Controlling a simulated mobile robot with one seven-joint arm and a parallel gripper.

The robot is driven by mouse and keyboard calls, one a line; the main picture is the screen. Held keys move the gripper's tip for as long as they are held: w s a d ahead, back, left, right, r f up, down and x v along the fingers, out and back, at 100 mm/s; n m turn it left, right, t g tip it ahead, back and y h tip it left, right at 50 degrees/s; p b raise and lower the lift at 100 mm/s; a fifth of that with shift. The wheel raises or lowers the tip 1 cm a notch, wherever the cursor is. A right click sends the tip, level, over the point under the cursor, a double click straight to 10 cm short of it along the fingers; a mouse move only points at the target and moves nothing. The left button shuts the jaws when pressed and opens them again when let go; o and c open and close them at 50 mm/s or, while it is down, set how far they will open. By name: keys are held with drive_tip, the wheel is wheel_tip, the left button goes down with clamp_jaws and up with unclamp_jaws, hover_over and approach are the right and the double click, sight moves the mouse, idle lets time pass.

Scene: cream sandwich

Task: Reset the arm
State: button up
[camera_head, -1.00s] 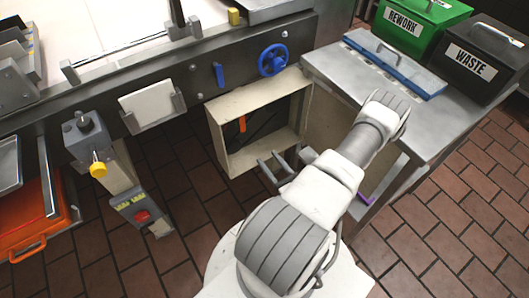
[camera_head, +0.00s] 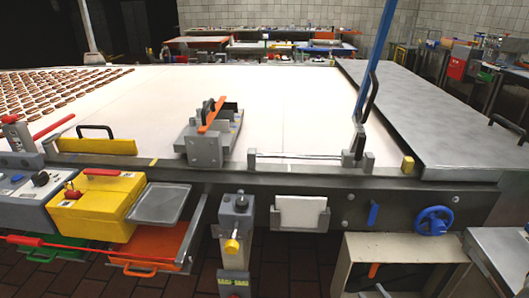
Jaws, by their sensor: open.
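Only the tips of my gripper (camera_head: 382,290) show, at the bottom edge of the head view, in front of an open-fronted cream box (camera_head: 351,265). The gripper is open, and I see nothing held in it. The rest of my arm is below the picture. An orange handle (camera_head: 374,270) shows inside the box, just above the gripper tips.
A long white conveyor (camera_head: 290,110) carries several rows of brown sandwiches (camera_head: 60,90) at left. A blue handwheel (camera_head: 434,220) sits on its front rail above the box. A yellow box (camera_head: 97,210) and grey control post (camera_head: 236,222) stand at front left. A metal table (camera_head: 505,255) is at right.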

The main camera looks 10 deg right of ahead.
drive_tip(key=w+a+r+n+g+y, duration=0.3)
drive_tip(key=a+r+n+g+y, duration=0.7)
drive_tip(key=a+r+n, duration=0.3)
drive_tip(key=s+a+r+n+g+h, duration=0.65)
drive_tip(key=a+r+n+g, duration=0.3)
drive_tip(key=n, duration=0.25)
drive_tip(key=s+r+n+t+h+p, duration=0.1)
drive_tip(key=r+n+t+h+p, duration=0.2)
drive_tip(key=r+p, duration=0.4)
drive_tip(key=s+r+n+t+h+p, duration=0.2)
drive_tip(key=r+p, duration=0.6)
drive_tip(key=r, duration=1.1)
drive_tip(key=shift+s+d+n+t+h, duration=0.3)
drive_tip(key=shift+n+t+h, duration=0.6)
drive_tip(key=shift+n, duration=0.3)
drive_tip(key=shift+f, duration=0.15)
drive_tip(key=shift+c, duration=0.4)
